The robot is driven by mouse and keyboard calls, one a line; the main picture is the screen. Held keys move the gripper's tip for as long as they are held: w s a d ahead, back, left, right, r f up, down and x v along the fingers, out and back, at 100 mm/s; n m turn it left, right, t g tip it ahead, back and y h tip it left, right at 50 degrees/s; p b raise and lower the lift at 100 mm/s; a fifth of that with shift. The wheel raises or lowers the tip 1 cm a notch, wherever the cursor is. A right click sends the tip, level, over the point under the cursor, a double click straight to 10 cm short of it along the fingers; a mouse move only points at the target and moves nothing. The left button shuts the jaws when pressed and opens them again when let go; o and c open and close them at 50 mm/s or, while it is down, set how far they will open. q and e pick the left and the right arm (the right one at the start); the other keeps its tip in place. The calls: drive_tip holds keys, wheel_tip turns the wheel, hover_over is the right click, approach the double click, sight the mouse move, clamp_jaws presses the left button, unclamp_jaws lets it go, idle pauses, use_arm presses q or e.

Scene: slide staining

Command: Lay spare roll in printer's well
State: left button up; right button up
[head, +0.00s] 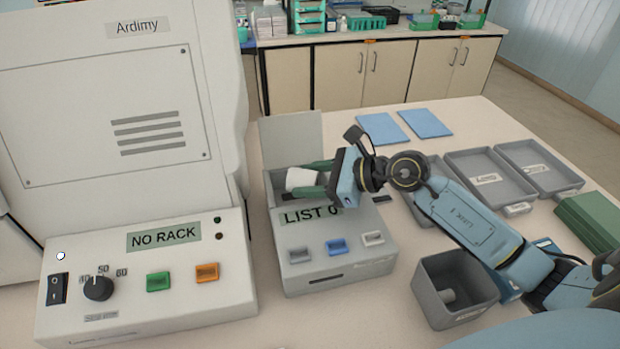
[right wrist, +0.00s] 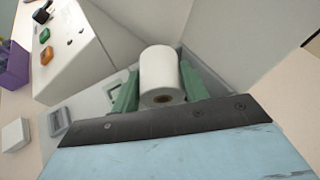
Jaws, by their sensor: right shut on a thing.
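The printer (head: 335,262) is a grey box with a "LIST 0" display and three buttons on its front. Its lid (head: 292,138) stands open at the back, over the well. The white paper roll (head: 303,178) is between the green fingers of my right gripper (head: 312,178), at the well's opening. In the right wrist view the roll (right wrist: 160,72) sits between both fingers, with grey well walls close around it. I cannot tell whether it touches the well's floor. My left gripper is not in view.
The large Ardimy machine (head: 110,100) with a "NO RACK" panel stands left of the printer. A grey bin (head: 425,300) with a small pale cylinder inside stands at front right. Grey trays (head: 490,160), blue mats (head: 383,128) and green pads (head: 590,220) lie to the right.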

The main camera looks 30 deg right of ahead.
drive_tip(key=shift+s+a+f+b, duration=0.1)
drive_tip(key=shift+f+b, duration=0.3)
drive_tip(key=shift+f, duration=0.25)
drive_tip(key=o, duration=1)
drive_tip(key=shift+s+f, duration=0.1)
drive_tip(key=shift+f, duration=0.15)
drive_tip(key=shift+r, duration=0.35)
drive_tip(key=shift+r+p, duration=0.4)
drive_tip(key=shift+p, duration=0.25)
drive_tip(key=b+v, duration=0.1)
drive_tip(key=v, duration=1)
drive_tip(key=shift+r+b, duration=0.2)
drive_tip(key=shift+b, duration=0.2)
drive_tip(key=shift+s+d+r, duration=0.1)
drive_tip(key=shift+d+r, duration=0.1)
drive_tip(key=shift+d, duration=0.2)
